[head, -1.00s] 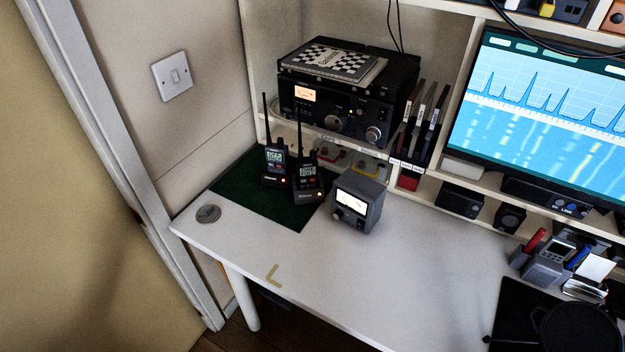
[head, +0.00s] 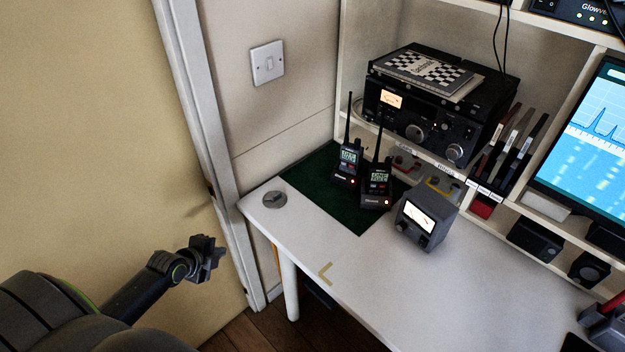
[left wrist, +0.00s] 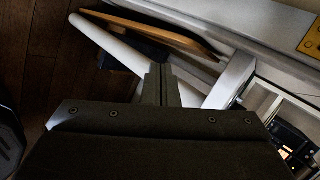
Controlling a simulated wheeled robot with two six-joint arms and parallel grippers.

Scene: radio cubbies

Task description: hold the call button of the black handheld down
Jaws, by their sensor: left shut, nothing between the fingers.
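Two dark handhelds with antennas stand side by side in chargers on a green mat (head: 345,217) at the desk's back left corner. The left handheld (head: 347,160) and the right handheld (head: 378,181) both look black with lit screens; I cannot tell which the task names. Their call buttons are too small to make out. My left gripper (head: 212,246) is off the desk's left front edge, well apart from the handhelds. It is shut and empty; its fingers show pressed together in the left wrist view (left wrist: 160,84). My right gripper is out of view.
A grey meter box (head: 425,219) stands just right of the handhelds. A round metal disc (head: 274,200) lies by the desk's left edge. The white desk (head: 370,285) has free room in front. A radio (head: 430,118) sits on the shelf behind. A door frame (head: 205,150) rises at left.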

